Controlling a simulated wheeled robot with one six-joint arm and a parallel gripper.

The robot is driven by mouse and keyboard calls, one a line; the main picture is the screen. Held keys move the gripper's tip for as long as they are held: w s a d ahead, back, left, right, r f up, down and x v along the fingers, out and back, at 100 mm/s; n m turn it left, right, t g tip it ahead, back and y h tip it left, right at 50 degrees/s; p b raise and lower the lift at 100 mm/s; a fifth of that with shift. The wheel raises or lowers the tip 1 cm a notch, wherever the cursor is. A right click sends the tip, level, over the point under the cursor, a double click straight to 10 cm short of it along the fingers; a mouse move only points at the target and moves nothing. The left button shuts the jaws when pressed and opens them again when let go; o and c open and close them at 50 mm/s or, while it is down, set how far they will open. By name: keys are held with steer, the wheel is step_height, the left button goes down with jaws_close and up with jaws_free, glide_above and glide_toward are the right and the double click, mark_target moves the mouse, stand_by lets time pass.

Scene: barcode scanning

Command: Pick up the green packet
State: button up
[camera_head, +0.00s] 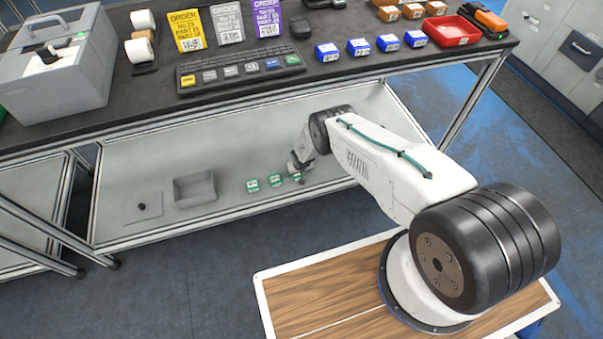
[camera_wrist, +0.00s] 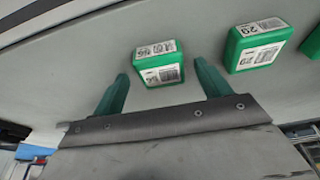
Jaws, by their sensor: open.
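Several green packets with white barcode labels lie in a row on the grey lower shelf (camera_head: 130,170) of the bench. In the wrist view, one green packet (camera_wrist: 158,64) lies ahead of my gripper (camera_wrist: 163,82), roughly between the lines of its two green fingers. A second green packet (camera_wrist: 256,45) is just to the right, and a third (camera_wrist: 312,42) is cut off at the right edge. My gripper is open and empty. In the head view, two packets show at the left (camera_head: 252,185) and right (camera_head: 275,181), and my gripper (camera_head: 298,172) is beside them, partly hidden by my arm.
A grey open box (camera_head: 195,188) and a small grey plate (camera_head: 146,207) are left of the packets on the shelf. The bench top above (camera_head: 330,75) holds a keyboard (camera_head: 240,72), blue packets (camera_head: 358,47) and a red tray (camera_head: 452,31).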

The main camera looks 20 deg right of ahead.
steer(key=shift+w+f, duration=0.1)
steer(key=shift+f, duration=0.2)
steer(key=shift+a, duration=0.1)
steer(key=c, duration=1.2)
steer(key=shift+o, duration=0.2)
steer(key=shift+r, duration=0.15)
